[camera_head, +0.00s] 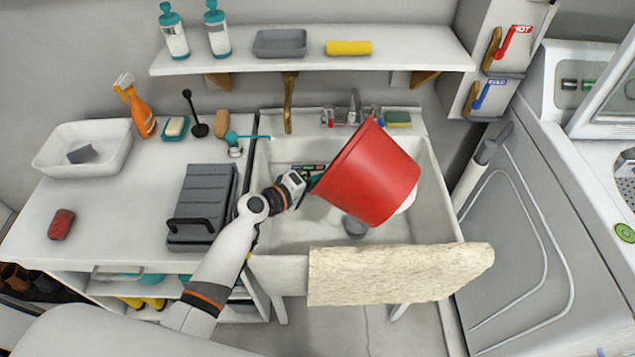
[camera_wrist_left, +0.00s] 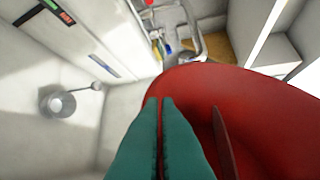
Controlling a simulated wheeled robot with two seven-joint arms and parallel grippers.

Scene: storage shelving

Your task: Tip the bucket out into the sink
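The red bucket (camera_head: 372,175) is tilted on its side above the white sink (camera_head: 441,205). Its wider end is toward the upper left and its base toward the lower right; its inside is hidden. My left gripper (camera_head: 312,182) is at the bucket's left edge. In the left wrist view its teal fingers (camera_wrist_left: 160,105) are close together against the red bucket wall (camera_wrist_left: 255,105), seemingly pinching its rim. A grey round drain piece (camera_head: 355,227) shows on the sink floor below the bucket. My right gripper is not in view.
A faucet (camera_head: 353,108) stands at the sink's back. A cream towel (camera_head: 390,274) hangs over its front edge. A grey case (camera_head: 202,205) lies on the left counter. A shelf (camera_head: 305,62) is above, and a washer (camera_head: 535,240) stands right.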

